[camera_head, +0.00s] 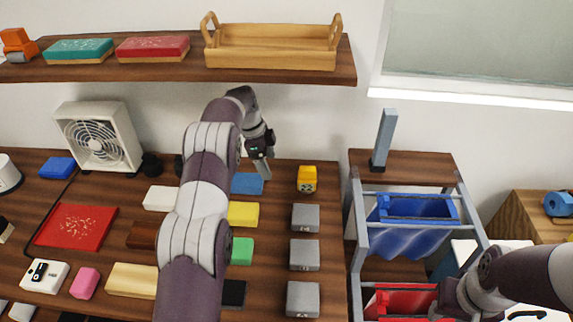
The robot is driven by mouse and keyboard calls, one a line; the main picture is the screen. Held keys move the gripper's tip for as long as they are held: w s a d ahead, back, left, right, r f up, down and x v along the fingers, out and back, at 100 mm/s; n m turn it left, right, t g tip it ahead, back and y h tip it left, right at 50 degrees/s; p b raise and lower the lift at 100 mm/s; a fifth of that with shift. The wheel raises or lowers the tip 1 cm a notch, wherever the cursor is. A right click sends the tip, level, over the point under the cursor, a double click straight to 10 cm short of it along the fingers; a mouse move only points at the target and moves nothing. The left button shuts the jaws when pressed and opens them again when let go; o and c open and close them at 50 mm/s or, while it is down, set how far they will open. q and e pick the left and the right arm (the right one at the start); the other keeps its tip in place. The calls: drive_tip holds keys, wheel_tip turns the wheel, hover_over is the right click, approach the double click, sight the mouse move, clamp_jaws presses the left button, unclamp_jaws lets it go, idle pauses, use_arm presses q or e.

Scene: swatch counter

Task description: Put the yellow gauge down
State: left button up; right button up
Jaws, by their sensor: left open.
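The yellow gauge (307,179), a small yellow block with dark marks on its front, stands on the brown counter (330,225) near its back right. My left gripper (264,172) is open, pointing down to the left of the gauge and apart from it. Its fingertips are just above or behind a blue swatch block (247,184); I cannot tell if they touch it. My left arm hides part of the counter's middle. My right arm comes in at the lower right, over the red bin, and its gripper does not show.
Grey blocks (304,254) line the counter's right side in front of the gauge. A yellow block (243,214) and a green block (242,251) lie left of them. A shelf (180,72) with a wooden tray (270,56) hangs above. A rack with a blue bin (415,225) stands right.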

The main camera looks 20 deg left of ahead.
use_arm(q)
drive_tip(key=d+r+t+h, duration=0.1)
drive_tip(key=d+r, duration=0.1)
drive_tip(key=d, duration=0.1)
drive_tip(key=w+d+r+n+t+h, duration=0.1)
drive_tip(key=d+r+t, duration=0.1)
drive_tip(key=d, duration=0.1)
drive_tip(key=w+d+r+t+h, duration=0.1)
drive_tip(key=d+r, duration=0.1)
drive_tip(key=d, duration=0.2)
drive_tip(key=shift+w+d+r+t+h, duration=0.1)
drive_tip(key=shift+w+r+t+h, duration=0.1)
drive_tip(key=shift+t+h, duration=0.15)
drive_tip(key=s+d+n+g+y, duration=0.1)
drive_tip(key=s+n, duration=0.5)
drive_tip(key=s, duration=1.1)
drive_tip(key=s+n+g+y, duration=0.3)
drive_tip(key=s+n+y, duration=0.2)
drive_tip(key=s, duration=1.2)
drive_tip(key=n, duration=0.2)
drive_tip(key=shift+s+d+f+n, duration=0.15)
drive_tip(key=shift+d+f+n, duration=0.15)
drive_tip(key=shift+d+f, duration=0.05)
drive_tip(key=shift+y, duration=0.25)
